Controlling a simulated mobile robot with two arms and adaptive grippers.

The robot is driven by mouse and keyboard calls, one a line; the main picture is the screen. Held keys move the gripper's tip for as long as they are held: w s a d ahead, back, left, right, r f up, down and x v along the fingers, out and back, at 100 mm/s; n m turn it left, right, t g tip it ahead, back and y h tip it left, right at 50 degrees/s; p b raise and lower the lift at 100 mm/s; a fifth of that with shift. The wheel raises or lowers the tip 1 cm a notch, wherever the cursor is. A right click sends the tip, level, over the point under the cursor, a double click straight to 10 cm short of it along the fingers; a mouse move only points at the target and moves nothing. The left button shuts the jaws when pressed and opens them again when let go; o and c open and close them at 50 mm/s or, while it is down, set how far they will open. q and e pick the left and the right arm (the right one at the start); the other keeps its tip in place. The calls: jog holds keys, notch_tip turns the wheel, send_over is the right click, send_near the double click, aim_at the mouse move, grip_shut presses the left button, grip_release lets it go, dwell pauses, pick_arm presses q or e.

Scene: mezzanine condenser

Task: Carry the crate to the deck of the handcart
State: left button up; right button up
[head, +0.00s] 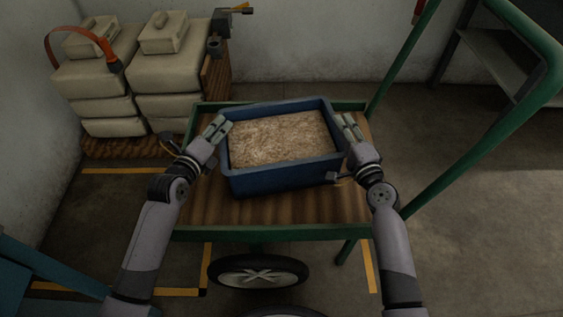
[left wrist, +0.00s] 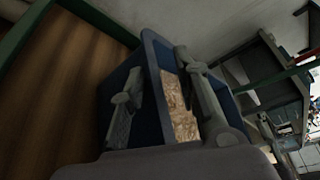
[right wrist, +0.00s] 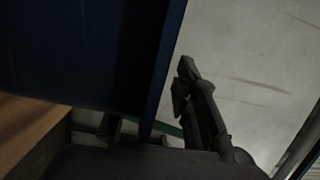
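The blue crate (head: 275,181), filled with light brown loose material, appears to rest on the wooden deck (head: 338,208) of the green-framed handcart, slightly turned. My left gripper (head: 220,128) is at the crate's left side. In the left wrist view the crate (left wrist: 153,85) shows its wall between the spread fingers, one outside and one over the fill, with gaps. My right gripper (head: 350,127) is at the crate's right side. In the right wrist view the crate (right wrist: 85,50) has its wall edge between the fingers, apart from the nearer one; the other finger is partly hidden.
The cart's green handle (head: 480,140) rises on the right. Stacked pale sacks (head: 165,75) stand on a wooden pallet at the back left. A grey shelf (head: 490,55) stands at the back right. Yellow floor lines and a wheel (head: 258,271) show in front. Floor to the right is clear.

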pick_arm(q)
jog(key=shift+o, duration=0.4)
jog(key=shift+a, duration=0.1)
pick_arm(e)
jog(key=shift+o, duration=0.3)
jog(key=shift+w+r, duration=0.1)
jog(key=shift+r, duration=0.3)
pick_arm(q)
jog(key=o, duration=0.8)
pick_arm(e)
jog(key=shift+r, duration=0.1)
pick_arm(q)
jog(key=shift+a, duration=0.1)
jog(key=v, duration=0.8)
pick_arm(e)
jog(key=shift+d, duration=0.1)
jog(key=o, duration=1)
jog(key=shift+f, duration=0.25)
